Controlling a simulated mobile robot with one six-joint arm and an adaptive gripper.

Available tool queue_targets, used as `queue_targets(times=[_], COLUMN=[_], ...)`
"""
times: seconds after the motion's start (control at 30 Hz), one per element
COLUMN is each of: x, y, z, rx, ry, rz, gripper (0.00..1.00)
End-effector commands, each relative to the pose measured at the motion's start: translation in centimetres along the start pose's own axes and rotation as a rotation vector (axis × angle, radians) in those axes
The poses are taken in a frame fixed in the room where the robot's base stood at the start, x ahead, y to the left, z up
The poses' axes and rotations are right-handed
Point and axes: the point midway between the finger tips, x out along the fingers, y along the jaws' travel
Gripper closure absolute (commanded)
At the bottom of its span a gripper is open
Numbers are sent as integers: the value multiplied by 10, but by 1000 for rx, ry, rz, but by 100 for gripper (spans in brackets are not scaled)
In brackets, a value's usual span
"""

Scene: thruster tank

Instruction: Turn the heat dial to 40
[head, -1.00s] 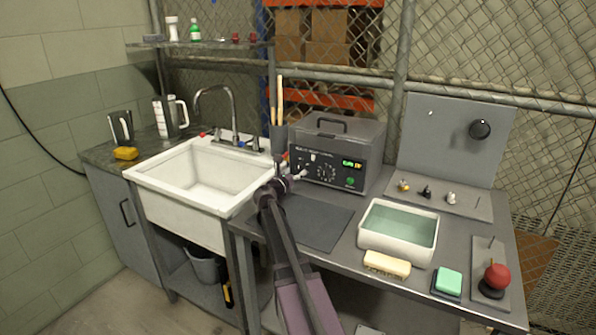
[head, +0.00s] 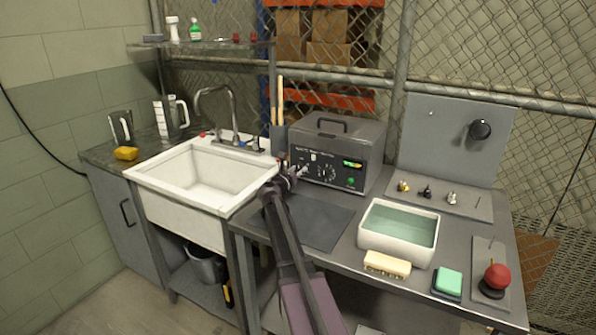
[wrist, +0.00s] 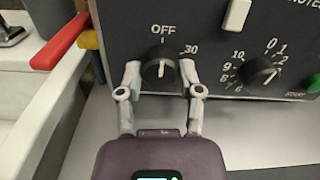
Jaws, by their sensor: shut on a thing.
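The heat dial (wrist: 158,68) is a round black knob on the dark front panel of the grey heater box (head: 340,133). In the wrist view, OFF is printed above it and 30 at its upper right. A short white mark shows on its lower half; the rest of the scale is hidden. My gripper (wrist: 160,76) is shut on the dial, with one grey finger on each side. In the head view my gripper (head: 300,171) is at the left part of the panel and covers the dial.
A second black dial (wrist: 258,72), numbered up to 10, is close right of my gripper. A white switch (wrist: 236,15) is above. The sink (head: 205,180) is left; the water-filled white tub (head: 362,236) is front right. A dark mat (head: 318,226) lies before the box.

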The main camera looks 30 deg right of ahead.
Motion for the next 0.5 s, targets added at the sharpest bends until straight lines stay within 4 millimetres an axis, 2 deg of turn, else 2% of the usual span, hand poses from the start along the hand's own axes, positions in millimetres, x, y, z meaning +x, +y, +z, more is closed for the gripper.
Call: queue_targets(times=[0.27, 0.5], x=[1, 1], y=[0, 0], z=[0, 0], rx=[23, 118], ry=[0, 1], rz=[0, 0], gripper=[100, 100])
